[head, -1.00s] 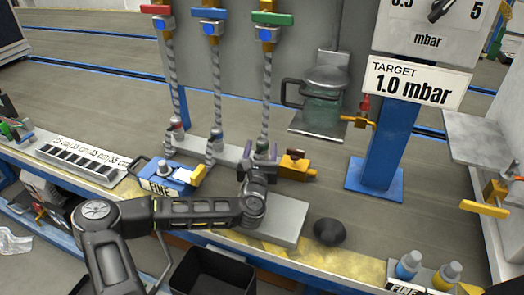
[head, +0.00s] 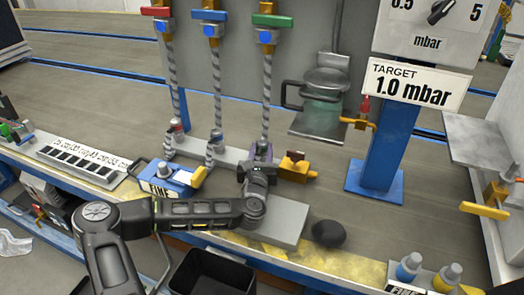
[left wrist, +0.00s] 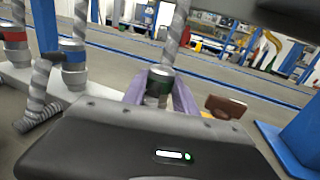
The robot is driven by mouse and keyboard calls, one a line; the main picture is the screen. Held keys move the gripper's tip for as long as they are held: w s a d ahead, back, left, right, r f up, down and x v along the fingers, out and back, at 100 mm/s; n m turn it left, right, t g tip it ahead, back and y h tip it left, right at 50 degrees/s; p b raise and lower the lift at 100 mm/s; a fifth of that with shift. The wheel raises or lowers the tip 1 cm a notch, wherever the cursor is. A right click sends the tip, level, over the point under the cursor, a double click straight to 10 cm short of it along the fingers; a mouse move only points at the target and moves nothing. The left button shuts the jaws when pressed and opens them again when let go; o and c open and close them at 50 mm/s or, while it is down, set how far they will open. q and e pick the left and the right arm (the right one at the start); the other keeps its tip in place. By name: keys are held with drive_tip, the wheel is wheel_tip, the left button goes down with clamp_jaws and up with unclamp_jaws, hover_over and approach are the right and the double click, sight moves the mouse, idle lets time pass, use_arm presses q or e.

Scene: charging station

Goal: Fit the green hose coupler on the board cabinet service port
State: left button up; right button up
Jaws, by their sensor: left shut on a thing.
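The green hose coupler (left wrist: 158,82) is between the purple fingers of my left gripper (left wrist: 160,95) in the left wrist view, with its grey spiral hose rising behind it. In the head view my left gripper (head: 260,158) is shut on it at the right end of the grey rack, and the fingers hide most of the coupler. The hose (head: 266,95) runs up to the green-handled valve (head: 272,20). I cannot tell whether the coupler still touches the rack. A brass fitting with a red top (head: 362,118) sits left of the blue post; I cannot tell if it is the service port. My right gripper is out of view.
Red and blue couplers (left wrist: 15,38) (left wrist: 73,60) stand on the grey rack (head: 228,155), left of my gripper. A brass block (head: 296,170) is close on its right. A grey block (head: 285,222) and a dark rounded object (head: 328,234) lie in front. The blue post (head: 390,150) stands farther right.

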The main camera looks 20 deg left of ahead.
sight(262, 148)
use_arm(q)
clamp_jaws()
idle(0.3)
wheel_tip(262, 148, up, 10)
drive_tip(key=p, duration=0.3)
idle(0.7)
drive_tip(key=s+d+f+m+h, duration=0.1)
drive_tip(key=s+d+f+h, duration=0.1)
drive_tip(key=d, duration=0.4)
drive_tip(key=s+d+f+m+h, duration=0.2)
drive_tip(key=s+d+f+h, duration=0.1)
drive_tip(key=s+d+f, duration=0.1)
drive_tip(key=shift+s+d+f+m+t+h, duration=0.15)
drive_tip(key=shift+d+f+m+t+h, duration=0.25)
drive_tip(key=shift+d, duration=0.75)
drive_tip(key=shift+f, duration=0.1)
